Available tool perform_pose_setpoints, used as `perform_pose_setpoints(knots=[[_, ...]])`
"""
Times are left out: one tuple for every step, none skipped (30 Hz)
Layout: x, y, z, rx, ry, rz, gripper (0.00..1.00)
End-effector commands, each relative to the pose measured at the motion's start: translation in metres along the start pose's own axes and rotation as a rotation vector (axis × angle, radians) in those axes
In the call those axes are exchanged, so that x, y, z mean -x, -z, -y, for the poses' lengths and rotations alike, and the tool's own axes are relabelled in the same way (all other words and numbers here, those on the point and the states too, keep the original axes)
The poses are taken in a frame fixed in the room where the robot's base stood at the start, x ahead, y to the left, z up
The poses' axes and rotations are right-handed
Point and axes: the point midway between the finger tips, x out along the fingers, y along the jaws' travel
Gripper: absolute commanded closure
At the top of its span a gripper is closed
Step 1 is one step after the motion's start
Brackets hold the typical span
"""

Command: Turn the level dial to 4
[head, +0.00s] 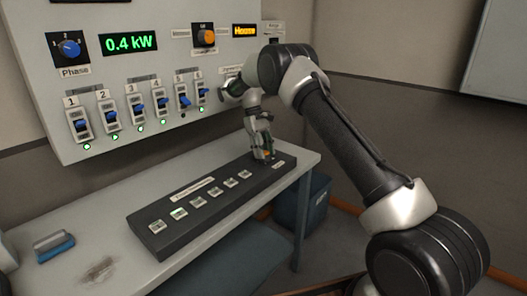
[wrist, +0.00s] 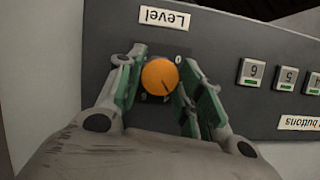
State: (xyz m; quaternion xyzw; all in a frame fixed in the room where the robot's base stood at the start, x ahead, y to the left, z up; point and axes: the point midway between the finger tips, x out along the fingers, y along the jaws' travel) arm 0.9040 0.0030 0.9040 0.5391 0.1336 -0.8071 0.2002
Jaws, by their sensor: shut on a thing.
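The level dial (wrist: 160,77) is a round orange knob on the dark console (wrist: 225,50). Its white "Level" label (wrist: 164,18) reads upside down in the wrist view. A dark pointer line on the knob runs toward the lower right there. Most scale numbers are hidden by the fingers or too small to read; a 0 shows near the knob's upper right. My gripper (wrist: 162,82) has its green-padded fingers on either side of the knob and is shut on it. In the head view my gripper (head: 264,156) points down at the console's right end and mostly covers the dial.
Several console buttons (head: 197,201) lie left of the dial. The wall panel has blue switches (head: 137,106), a blue Phase dial (head: 70,48), another orange knob (head: 206,37) and a green 0.4 kW display (head: 129,42). A blue-grey brush (head: 54,246) lies on the table (head: 110,215).

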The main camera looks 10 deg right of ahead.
Motion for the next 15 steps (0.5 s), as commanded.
perform_pose_setpoints(knots=[[-0.0001, -0.0001, -0.0006, -0.026, 0.011, 0.0, 0.88], [0.0, 0.0, -0.0008, -0.04, 0.017, 0.0, 0.88], [0.0001, 0.0, -0.0011, -0.06, 0.025, -0.001, 0.88], [0.0, 0.0, -0.0012, -0.073, 0.03, -0.001, 0.88], [-0.0001, -0.0001, -0.0012, -0.084, 0.035, 0.0, 0.88], [-0.0003, -0.0002, -0.0012, -0.1, 0.042, 0.0, 0.88], [-0.0003, -0.0002, -0.0012, -0.109, 0.046, 0.0, 0.88], [-0.0004, -0.0003, -0.0012, -0.117, 0.05, 0.0, 0.88], [-0.0004, -0.0003, -0.0013, -0.128, 0.053, 0.001, 0.88], [-0.0004, -0.0004, -0.0013, -0.135, 0.056, 0.001, 0.88], [-0.0004, -0.0004, -0.0014, -0.14, 0.058, 0.001, 0.88], [-0.0004, -0.0004, -0.0014, -0.146, 0.06, 0.001, 0.88], [-0.0004, -0.0004, -0.0014, -0.15, 0.062, 0.001, 0.88], [-0.0004, -0.0004, -0.0013, -0.153, 0.063, 0.001, 0.88], [-0.0004, -0.0003, -0.0013, -0.156, 0.065, 0.001, 0.88]])
